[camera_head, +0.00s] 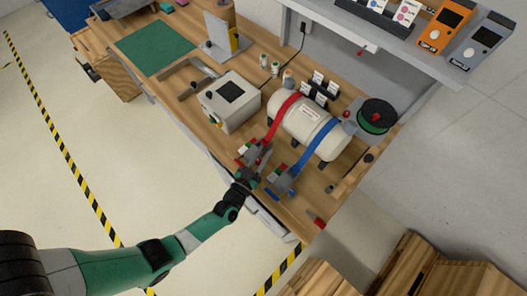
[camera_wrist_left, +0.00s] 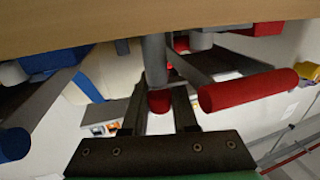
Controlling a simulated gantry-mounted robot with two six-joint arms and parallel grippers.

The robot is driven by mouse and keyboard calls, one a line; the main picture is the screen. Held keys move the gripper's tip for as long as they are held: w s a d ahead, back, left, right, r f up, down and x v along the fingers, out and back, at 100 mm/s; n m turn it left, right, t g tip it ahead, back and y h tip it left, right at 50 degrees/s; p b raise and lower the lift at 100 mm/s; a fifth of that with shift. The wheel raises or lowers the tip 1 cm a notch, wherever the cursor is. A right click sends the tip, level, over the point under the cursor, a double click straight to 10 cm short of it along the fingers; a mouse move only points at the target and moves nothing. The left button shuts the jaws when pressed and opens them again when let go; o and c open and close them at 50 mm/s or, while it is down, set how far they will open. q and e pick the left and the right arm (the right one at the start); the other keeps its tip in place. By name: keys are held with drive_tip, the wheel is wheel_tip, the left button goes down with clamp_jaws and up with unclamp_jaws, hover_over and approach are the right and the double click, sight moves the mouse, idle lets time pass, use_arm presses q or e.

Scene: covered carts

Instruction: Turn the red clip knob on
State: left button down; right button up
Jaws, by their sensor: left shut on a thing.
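A white tank (camera_head: 306,122) lies on the wooden bench with a red strap (camera_head: 283,115) and a blue strap (camera_head: 317,146) over it. The red clip (camera_head: 254,153) is at the front end of the red strap. My left gripper (camera_head: 246,176) is at the bench's front edge, just below this clip. In the left wrist view, its dark fingers (camera_wrist_left: 161,92) flank a small red knob (camera_wrist_left: 159,101) at the end of a grey shaft (camera_wrist_left: 155,60), and are shut on it. The fingers partly hide the knob's sides. My right gripper is not in view.
The blue clip (camera_head: 280,183) is close to the right of my left gripper. A red handle (camera_wrist_left: 245,90) shows to the right in the wrist view. A white box (camera_head: 231,104) and a cable spool (camera_head: 375,118) stand on the bench.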

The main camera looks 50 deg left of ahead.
use_arm(q)
drive_tip(key=c, duration=0.7)
unclamp_jaws()
drive_tip(key=p+v, duration=0.2)
drive_tip(key=v, duration=0.9)
drive_tip(key=shift+s+p, duration=0.3)
drive_tip(key=shift+d+r, duration=0.1)
